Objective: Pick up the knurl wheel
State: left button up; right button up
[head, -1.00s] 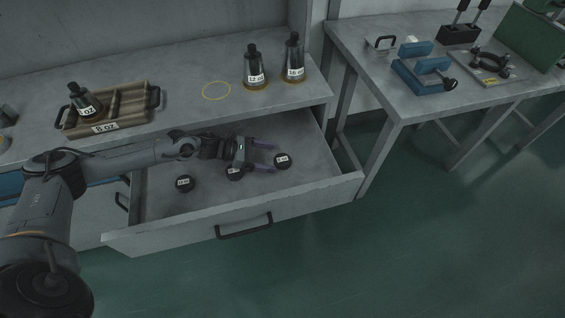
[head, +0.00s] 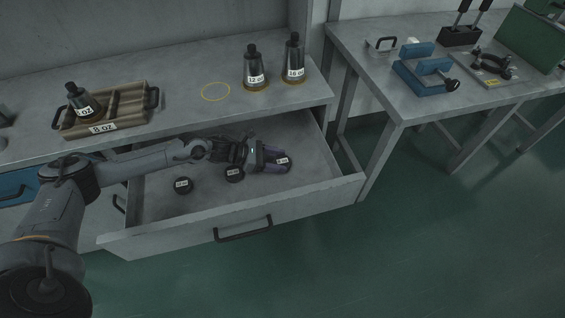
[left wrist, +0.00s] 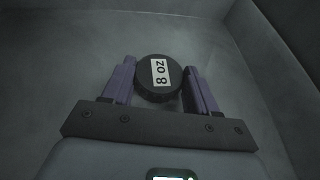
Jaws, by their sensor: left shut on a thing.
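My left gripper (head: 277,158) is inside the open drawer, its purple fingers shut on the rightmost knurl wheel (head: 283,163). Two more black labelled wheels lie in the drawer: a middle one (head: 234,174) below my gripper's body and a left one (head: 184,185). My right gripper is not in view.
The drawer (head: 315,185) has raised walls around my gripper. On the bench above stand two dark flasks (head: 255,70) (head: 293,62), a yellow ring mark (head: 216,91) and a brown tray (head: 135,104) holding a flask (head: 84,103). A second table (head: 385,75) with a blue fixture (head: 425,72) stands right.

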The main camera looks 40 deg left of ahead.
aim_at(279, 162)
pick_arm(q)
jog(key=shift+c, duration=0.7)
jog(key=shift+r, duration=0.2)
notch_tip(279, 162, up, 10)
jog(key=p, duration=0.4)
jog(key=s+d+r+n+t+y+p, duration=0.1)
jog(key=d+r+n+t+y+p, duration=0.3)
jog(key=d+r+n+y+p, duration=0.85)
notch_tip(279, 162, up, 37)
jog(key=d+m+h+p, duration=0.1)
jog(key=m+h+p, duration=0.1)
jog(key=p, duration=3.8)
jog(key=shift+s+d+m+h, duration=0.15)
jog(key=shift+d+m+h, duration=0.2)
jog(key=shift+m, duration=0.2)
